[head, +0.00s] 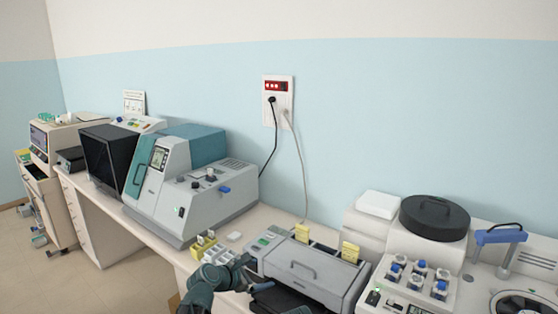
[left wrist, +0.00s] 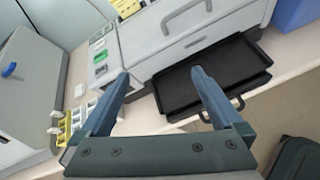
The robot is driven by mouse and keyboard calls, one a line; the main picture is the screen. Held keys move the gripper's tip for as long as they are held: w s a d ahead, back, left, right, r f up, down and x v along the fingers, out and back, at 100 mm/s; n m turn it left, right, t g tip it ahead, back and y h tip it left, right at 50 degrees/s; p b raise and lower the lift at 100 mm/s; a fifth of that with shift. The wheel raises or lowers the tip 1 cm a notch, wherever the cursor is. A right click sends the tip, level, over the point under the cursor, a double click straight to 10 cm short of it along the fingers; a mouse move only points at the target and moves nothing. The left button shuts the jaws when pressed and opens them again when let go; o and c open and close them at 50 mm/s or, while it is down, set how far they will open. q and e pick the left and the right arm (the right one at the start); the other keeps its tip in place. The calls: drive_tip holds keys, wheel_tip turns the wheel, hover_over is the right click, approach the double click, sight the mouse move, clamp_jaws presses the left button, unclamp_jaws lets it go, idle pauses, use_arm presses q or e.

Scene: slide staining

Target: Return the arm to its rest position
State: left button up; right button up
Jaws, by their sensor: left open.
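My left gripper (head: 250,274) is at the front edge of the bench in the head view, in front of the grey slide stainer (head: 308,274). In the left wrist view its two fingers (left wrist: 160,75) are spread apart with nothing between them. The fingertips lie over the stainer's lower front and the black tray (left wrist: 236,62) that sticks out beneath it. I cannot tell whether a fingertip touches either. The tray is partly hidden by one finger. My right gripper is not seen in either view.
A large grey and teal machine (head: 180,178) stands left of the stainer. A yellow and white rack (head: 208,249) sits between them. White equipment with a round black lid (head: 434,217) stands at right. A wall outlet (head: 278,100) has cables hanging down. Floor is open at lower left.

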use_arm(q)
drive_tip(key=s+a+f+m+g+y, duration=0.2)
drive_tip(key=s+a+f+m+g, duration=0.15)
drive_tip(key=s+m, duration=0.4)
drive_tip(key=s+a+f+m+g+y, duration=0.2)
drive_tip(key=s+a+f+m+y, duration=0.15)
drive_tip(key=s+m, duration=0.35)
drive_tip(key=s+a+f+m+g+y, duration=0.2)
drive_tip(key=s+a+f+m+g, duration=0.15)
drive_tip(key=s+m, duration=0.4)
drive_tip(key=s+d+m+y, duration=0.1)
drive_tip(key=s+d+m, duration=0.4)
drive_tip(key=d, duration=0.5)
drive_tip(key=shift+d+f+m+g, duration=0.25)
drive_tip(key=shift+d+m+g, duration=0.05)
drive_tip(key=shift+d, duration=0.1)
drive_tip(key=shift+s, duration=0.2)
